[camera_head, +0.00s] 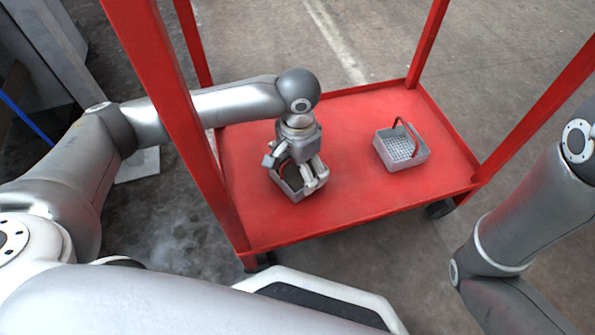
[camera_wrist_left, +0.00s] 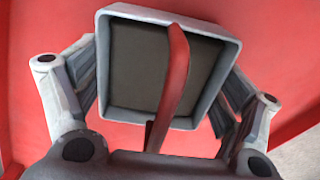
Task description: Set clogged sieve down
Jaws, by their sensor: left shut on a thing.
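The clogged sieve (camera_head: 284,186) is a square grey basket with a red handle, at or just over the left part of the red cart's lower shelf (camera_head: 345,200). I cannot tell whether it touches the shelf. In the left wrist view the sieve (camera_wrist_left: 135,65) shows a solid dark grey-brown bottom with no open holes visible. My left gripper (camera_head: 296,172) comes down over it from above and is shut on it. Its fingers flank the basket in the wrist view, and the handle rises between them. My right gripper is out of view; only part of the right arm shows.
A second sieve (camera_head: 402,157), with a visibly perforated bottom and a red handle, stands on the shelf's right part. Red cart posts (camera_head: 170,85) rise at the corners, one close to my left arm. The shelf is bare between the sieves and toward the front.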

